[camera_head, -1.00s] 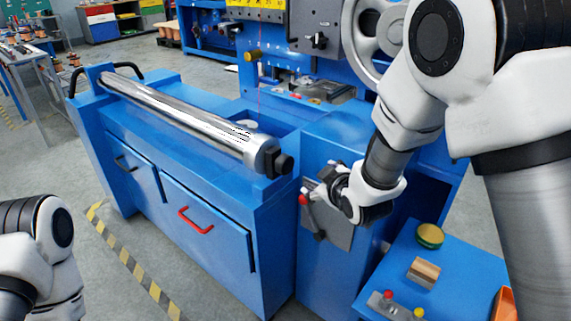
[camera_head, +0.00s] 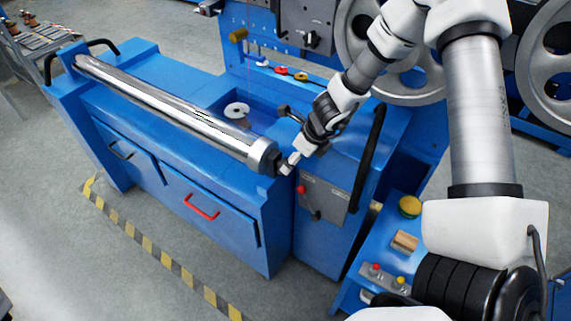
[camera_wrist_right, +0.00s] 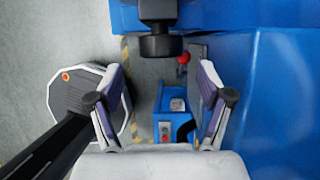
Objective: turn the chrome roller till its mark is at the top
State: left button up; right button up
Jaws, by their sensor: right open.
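The chrome roller (camera_head: 165,110) lies along the top of the blue machine, slanting from back left to front right. A dark knob on its right end shows in the right wrist view (camera_wrist_right: 160,45). My right gripper (camera_head: 289,164) is close to that end in the head view. In the right wrist view its two fingers (camera_wrist_right: 160,72) are spread with nothing between them, and the knob is just beyond the tips. I cannot make out a mark on the roller. My left gripper is out of view.
A red-knobbed lever (camera_head: 302,190) sits on a grey plate below the roller's end. A blue side table (camera_head: 352,288) holds a yellow-topped tin (camera_head: 410,206) and a wooden block (camera_head: 404,241). A white spool (camera_head: 236,110) lies behind the roller.

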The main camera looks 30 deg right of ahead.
jog(key=b+x, duration=0.3)
jog(key=x, duration=0.2)
jog(key=shift+w+f, duration=0.15)
jog(key=shift+f, duration=0.1)
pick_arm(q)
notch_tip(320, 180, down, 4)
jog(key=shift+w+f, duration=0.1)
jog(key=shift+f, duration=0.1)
pick_arm(e)
jog(key=shift+r, duration=0.1)
